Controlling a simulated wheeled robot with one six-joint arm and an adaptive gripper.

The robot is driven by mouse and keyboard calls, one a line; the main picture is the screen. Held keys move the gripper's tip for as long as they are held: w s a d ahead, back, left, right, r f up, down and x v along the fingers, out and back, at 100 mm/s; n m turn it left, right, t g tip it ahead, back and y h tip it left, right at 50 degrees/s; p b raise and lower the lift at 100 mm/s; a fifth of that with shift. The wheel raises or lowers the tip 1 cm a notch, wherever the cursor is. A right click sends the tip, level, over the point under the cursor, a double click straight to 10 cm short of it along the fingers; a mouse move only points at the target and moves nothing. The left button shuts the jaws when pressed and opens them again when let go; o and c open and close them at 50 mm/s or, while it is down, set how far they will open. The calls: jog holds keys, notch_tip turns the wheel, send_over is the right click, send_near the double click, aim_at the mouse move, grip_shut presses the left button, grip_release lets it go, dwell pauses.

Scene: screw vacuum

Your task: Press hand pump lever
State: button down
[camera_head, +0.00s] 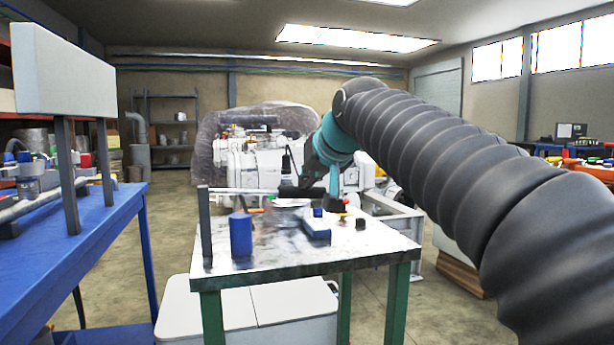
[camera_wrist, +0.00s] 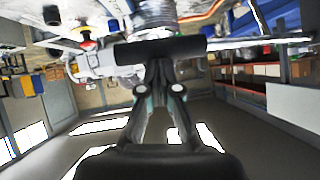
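The hand pump lever is a thin metal rod (camera_head: 245,190) that runs about level above the worktable. Its black handle (camera_head: 300,191) is at the right end. My gripper (camera_head: 331,185) is at this handle, with its tips partly hidden in the head view. In the wrist view the black handle (camera_wrist: 160,51) lies crosswise in front of my gripper (camera_wrist: 160,75), and the rod (camera_wrist: 255,42) runs off to the right. The two fingers are closed together, with their tips at the handle. I cannot tell whether they press on it.
The metal-topped table (camera_head: 275,268) has green legs and holds a blue cylinder (camera_head: 240,234), a blue block (camera_head: 316,229) and small parts. A dark post (camera_head: 205,225) stands at its left edge. A blue bench (camera_head: 80,245) is at left. White machinery (camera_head: 250,160) stands behind.

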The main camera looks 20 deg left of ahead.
jog(key=r+p+v, duration=0.1)
jog(key=v, duration=1.1)
jog(key=shift+w+a+r+p, duration=0.3)
jog(key=shift+r+p, duration=0.1)
jog(key=shift+r, duration=0.1)
dwell(0.5)
jog(key=s+d+f+m+h, duration=0.2)
jog(key=d+f, duration=0.6)
jog(key=d, duration=0.2)
jog(key=s+d+f+m+h, duration=0.2)
jog(key=s+d+f+h, duration=0.1)
jog(key=d+f, duration=0.65)
jog(key=s+d+f+m+g+h, duration=0.1)
jog(key=s+d+f, duration=0.6)
jog(key=f, duration=0.4)
jog(key=s+d+f+m+g+h, duration=0.1)
jog(key=s+d+f+h, duration=0.1)
jog(key=s+d+f, duration=0.5)
notch_tip(320, 180, down, 4)
jog(key=shift+s+d+m, duration=0.15)
jog(key=shift+s+m, duration=0.1)
jog(key=shift+m, duration=0.15)
jog(key=shift+d, duration=0.15)
